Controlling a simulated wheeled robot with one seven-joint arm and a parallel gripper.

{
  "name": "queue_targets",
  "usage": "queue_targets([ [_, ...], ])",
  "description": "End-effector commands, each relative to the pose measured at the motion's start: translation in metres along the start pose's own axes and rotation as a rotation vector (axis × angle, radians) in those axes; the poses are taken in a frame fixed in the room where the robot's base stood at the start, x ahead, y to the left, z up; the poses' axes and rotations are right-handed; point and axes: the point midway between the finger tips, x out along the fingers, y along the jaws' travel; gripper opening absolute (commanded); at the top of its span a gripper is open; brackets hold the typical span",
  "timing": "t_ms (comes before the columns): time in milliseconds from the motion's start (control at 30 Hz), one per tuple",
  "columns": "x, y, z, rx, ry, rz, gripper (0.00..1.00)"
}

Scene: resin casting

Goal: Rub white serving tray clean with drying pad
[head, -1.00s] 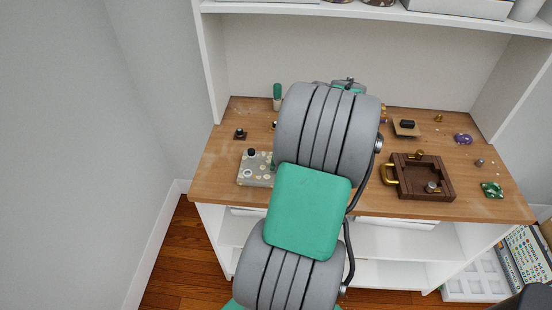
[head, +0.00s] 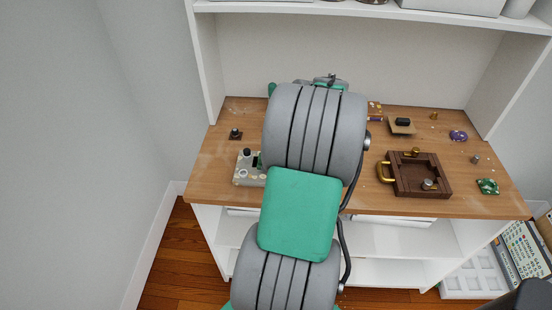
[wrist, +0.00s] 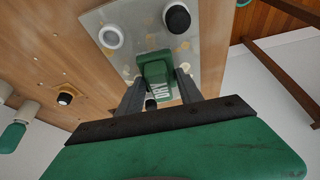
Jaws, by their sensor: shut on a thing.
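The white serving tray (head: 243,180) is a pale speckled slab at the left front of the wooden worktop, partly hidden by my arm in the head view. In the wrist view the tray (wrist: 205,52) shows yellowish spots, with a white ring-shaped piece and a black-topped piece on it. My gripper (wrist: 161,90) is shut on the drying pad (wrist: 155,68), a green block marked DRY. The pad is over the tray, between those pieces and my gripper. Whether it touches the surface I cannot tell. My gripper is hidden behind my arm in the head view.
A dark wooden tray (head: 405,188) with brass handles stands right of my arm. Behind it lies a small tan board (head: 402,129) with a black piece. A small dark piece (head: 235,134) stands behind the white tray. The cabinet's left side wall (head: 203,70) is close.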

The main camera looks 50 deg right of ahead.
Motion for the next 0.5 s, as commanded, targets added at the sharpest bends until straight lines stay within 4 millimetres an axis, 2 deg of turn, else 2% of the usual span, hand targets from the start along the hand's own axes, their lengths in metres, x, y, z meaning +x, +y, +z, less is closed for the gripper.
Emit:
queue_targets([
  [333, 0.004, -0.002, -0.002, 0.003, 0.000, -0.008, 0.00],
  [500, 0.009, -0.004, -0.013, 0.000, 0.000, -0.010, 0.00],
])
